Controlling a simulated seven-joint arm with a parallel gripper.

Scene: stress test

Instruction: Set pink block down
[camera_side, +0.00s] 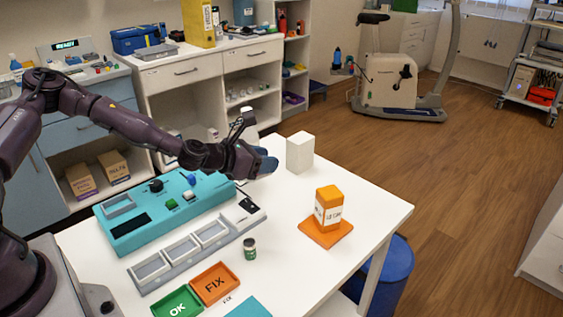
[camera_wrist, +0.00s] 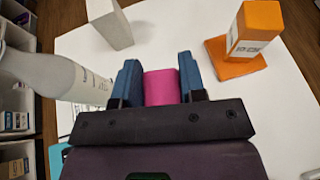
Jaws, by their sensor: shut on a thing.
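The pink block (camera_wrist: 161,88) sits between the blue fingers of my gripper (camera_wrist: 159,72) in the wrist view, with a finger against each side. My gripper (camera_side: 266,165) is shut on it. In the side view my gripper is over the far part of the white table (camera_side: 350,209), right of the teal panel, and the pink block is hidden by the fingers there. I cannot tell whether the block touches the table.
A white block (camera_side: 300,153) stands right of my gripper. A white bottle (camera_wrist: 62,78) is close on the left in the wrist view. An orange block with a label (camera_side: 328,206) stands on an orange base (camera_side: 318,233). Green OK and orange FIX trays (camera_side: 215,284) lie at the front.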

